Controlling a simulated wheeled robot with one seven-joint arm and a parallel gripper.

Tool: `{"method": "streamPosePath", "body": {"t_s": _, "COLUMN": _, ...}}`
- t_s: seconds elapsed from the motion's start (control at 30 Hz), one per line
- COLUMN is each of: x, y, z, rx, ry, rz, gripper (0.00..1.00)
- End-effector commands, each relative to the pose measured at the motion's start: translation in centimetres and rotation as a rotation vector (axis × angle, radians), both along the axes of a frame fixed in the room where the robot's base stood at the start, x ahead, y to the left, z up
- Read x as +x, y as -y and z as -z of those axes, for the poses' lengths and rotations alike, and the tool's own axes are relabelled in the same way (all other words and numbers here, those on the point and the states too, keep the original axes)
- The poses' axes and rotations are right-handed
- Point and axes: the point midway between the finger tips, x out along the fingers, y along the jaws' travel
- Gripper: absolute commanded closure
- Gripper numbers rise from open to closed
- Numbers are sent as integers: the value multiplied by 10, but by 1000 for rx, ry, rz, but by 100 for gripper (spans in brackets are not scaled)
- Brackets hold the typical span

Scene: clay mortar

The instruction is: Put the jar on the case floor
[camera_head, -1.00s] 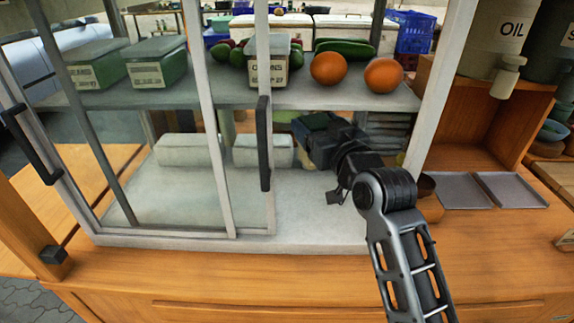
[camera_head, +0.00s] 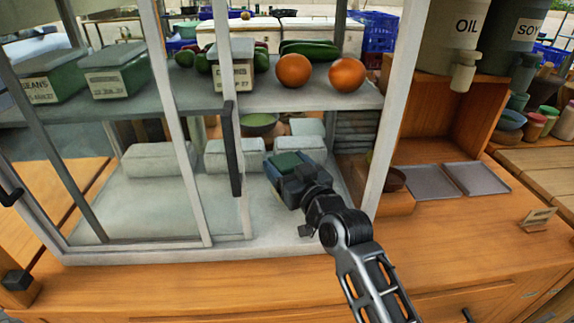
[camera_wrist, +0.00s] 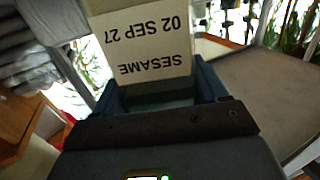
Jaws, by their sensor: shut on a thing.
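The jar (camera_head: 287,162), with a green top, is in my gripper (camera_head: 290,178) inside the glass-fronted case, under its shelf. In the wrist view the jar's pale label (camera_wrist: 145,50) reads SESAME 02 SEP 27, upside down. The blue-grey fingers of my gripper (camera_wrist: 165,92) are shut on the jar from both sides. The pale case floor (camera_head: 150,210) spreads below. The gripper covers the jar's lower part in the head view, so I cannot tell whether it touches the floor.
Pale wrapped blocks (camera_head: 160,160) and a green bowl (camera_head: 258,123) stand behind the jar. The shelf (camera_head: 320,96) overhead carries labelled jars, oranges and vegetables. The sliding door's black handle (camera_head: 233,150) is just left of my gripper. The front floor is clear.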

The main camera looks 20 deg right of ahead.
Motion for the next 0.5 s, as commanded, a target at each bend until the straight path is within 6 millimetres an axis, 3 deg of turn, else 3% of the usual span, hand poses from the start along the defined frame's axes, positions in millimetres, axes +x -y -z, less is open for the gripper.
{"method": "streamPosePath", "body": {"t_s": 0.5, "x": 0, "y": 0, "z": 13, "rx": -1, "ry": -3, "rz": 0, "gripper": 74}}
